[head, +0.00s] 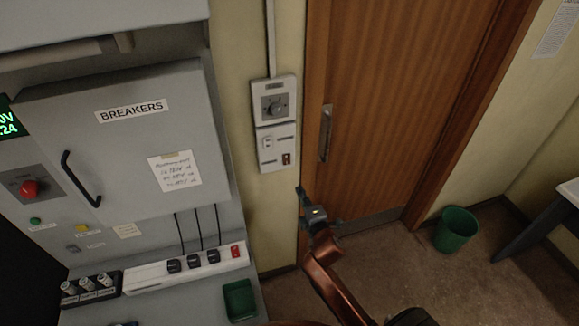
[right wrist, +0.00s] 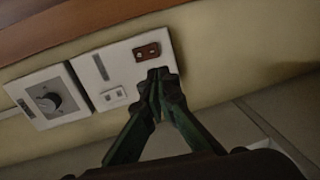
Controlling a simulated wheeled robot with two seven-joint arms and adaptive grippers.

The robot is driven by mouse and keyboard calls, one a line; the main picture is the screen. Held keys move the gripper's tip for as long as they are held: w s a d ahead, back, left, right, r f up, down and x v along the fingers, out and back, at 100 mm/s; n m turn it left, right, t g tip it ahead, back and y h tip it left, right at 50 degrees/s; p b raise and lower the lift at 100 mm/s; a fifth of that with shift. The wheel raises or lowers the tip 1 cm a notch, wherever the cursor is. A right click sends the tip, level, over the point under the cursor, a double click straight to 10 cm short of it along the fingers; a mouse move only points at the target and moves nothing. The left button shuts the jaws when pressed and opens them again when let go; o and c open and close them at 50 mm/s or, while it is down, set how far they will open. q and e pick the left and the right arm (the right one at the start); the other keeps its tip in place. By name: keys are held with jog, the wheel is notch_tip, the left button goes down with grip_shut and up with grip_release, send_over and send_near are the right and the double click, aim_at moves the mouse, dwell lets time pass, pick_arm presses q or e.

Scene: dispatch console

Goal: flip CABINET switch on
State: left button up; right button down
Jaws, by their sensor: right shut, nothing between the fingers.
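A white switch plate (head: 278,148) is on the wall left of the wooden door, below a rotary dial (head: 275,107). It carries a pale switch (head: 267,142) and a dark red-brown switch (head: 287,159). Their labels are too small to read, so I cannot tell which is CABINET. My right gripper (head: 304,193) is shut and empty, below and slightly right of the plate. In the right wrist view its fingertips (right wrist: 160,76) appear just beside the brown switch (right wrist: 147,52); contact cannot be told. The pale switch (right wrist: 114,95) is also there. My left gripper is not in view.
The grey breaker cabinet (head: 125,130) with a black handle stands at the left. Below it is a white power strip (head: 150,272) with plugs and a red switch. The wooden door (head: 390,100) is right of the plate. A green bin (head: 456,230) stands on the floor.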

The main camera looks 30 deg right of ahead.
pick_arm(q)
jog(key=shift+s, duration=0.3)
pick_arm(e)
jog(key=shift+r, duration=0.45)
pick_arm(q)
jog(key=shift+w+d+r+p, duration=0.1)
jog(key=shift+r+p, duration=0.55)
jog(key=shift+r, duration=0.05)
pick_arm(e)
send_near(287, 164)
jog(key=x, duration=0.7)
jog(key=shift+r, duration=0.1)
